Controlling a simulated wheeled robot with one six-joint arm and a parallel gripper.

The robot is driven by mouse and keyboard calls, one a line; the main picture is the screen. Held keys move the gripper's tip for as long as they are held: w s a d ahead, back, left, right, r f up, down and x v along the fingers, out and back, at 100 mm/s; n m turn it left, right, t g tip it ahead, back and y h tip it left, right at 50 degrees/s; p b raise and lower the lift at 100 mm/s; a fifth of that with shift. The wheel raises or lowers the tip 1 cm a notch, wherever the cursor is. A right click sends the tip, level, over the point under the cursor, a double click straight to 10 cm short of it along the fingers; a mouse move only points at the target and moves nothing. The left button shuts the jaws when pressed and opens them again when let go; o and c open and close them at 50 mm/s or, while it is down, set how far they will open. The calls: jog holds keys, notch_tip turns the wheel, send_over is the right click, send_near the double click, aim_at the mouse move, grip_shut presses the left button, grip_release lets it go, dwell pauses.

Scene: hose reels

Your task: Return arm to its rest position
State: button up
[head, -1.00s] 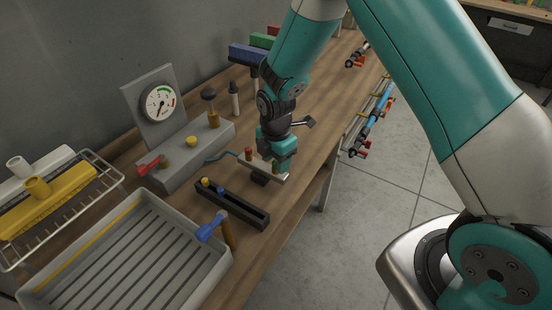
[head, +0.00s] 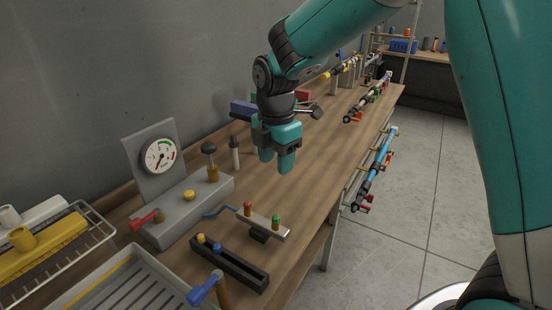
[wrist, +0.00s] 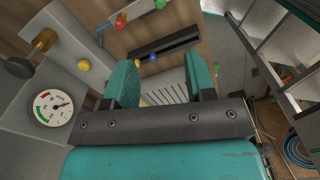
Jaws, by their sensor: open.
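My gripper (head: 277,163) is teal and hangs above the wooden bench (head: 312,165), fingers down. Its two fingers are apart with nothing between them; the wrist view also shows the open fingers (wrist: 165,85). Below and in front of it is a small grey bar (head: 262,222) with a red and a green knob, apart from the fingers. My arm reaches in from the upper right.
A grey gauge unit (head: 185,212) with a red lever stands left of my gripper. A dark slotted block (head: 230,262), a blue-headed tap (head: 206,288) and a grey tray (head: 135,285) are nearer. Hose parts (head: 368,98) lie at the far end. The bench middle is clear.

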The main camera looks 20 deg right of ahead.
jog(key=shift+r, duration=0.35)
jog(key=s+a+r+m+y, duration=0.2)
jog(key=s+m, duration=0.5)
jog(key=s, duration=0.5)
jog(key=s+a+r+m+y, duration=0.2)
jog(key=s+r+m, duration=0.2)
jog(key=s+m, duration=0.4)
jog(key=s, duration=0.4)
jog(key=shift+s+a+r, duration=0.15)
jog(key=shift+s+a, duration=0.15)
jog(key=shift+s, duration=0.1)
